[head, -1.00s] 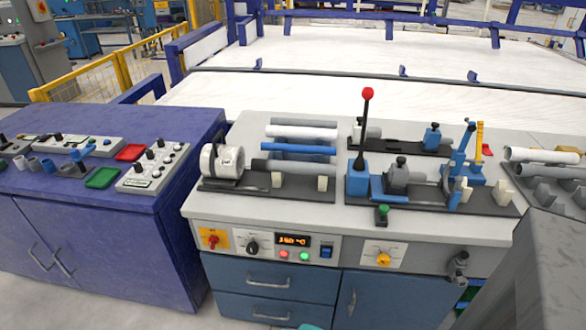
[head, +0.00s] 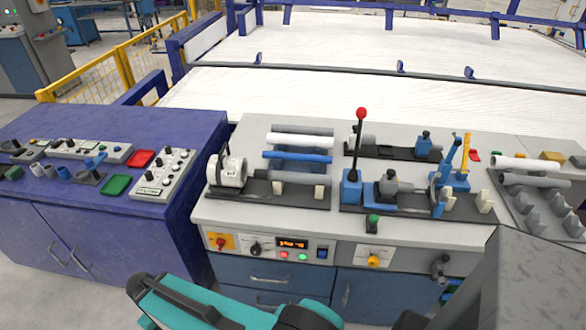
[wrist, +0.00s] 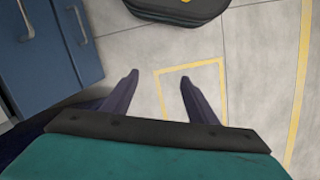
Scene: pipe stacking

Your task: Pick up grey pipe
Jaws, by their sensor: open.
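Several grey pipes show in the head view. One grey pipe (head: 296,177) lies along the front of the bench beside the white round clamp. Another grey pipe (head: 303,131) lies at the back, behind a white pipe (head: 302,141) and a blue pipe (head: 297,156). A third grey pipe (head: 535,181) lies on the rack at the right, in front of a white pipe. My gripper (wrist: 158,80) is open and empty in the wrist view, pointing at the floor. No pipe shows in that view.
The bench (head: 255,216) carries a lever fixture with a red knob (head: 361,113) in the middle. A purple cabinet (head: 110,225) with control boxes stands at the left. A blue drawer cabinet (wrist: 24,27) and tiled floor show in the wrist view.

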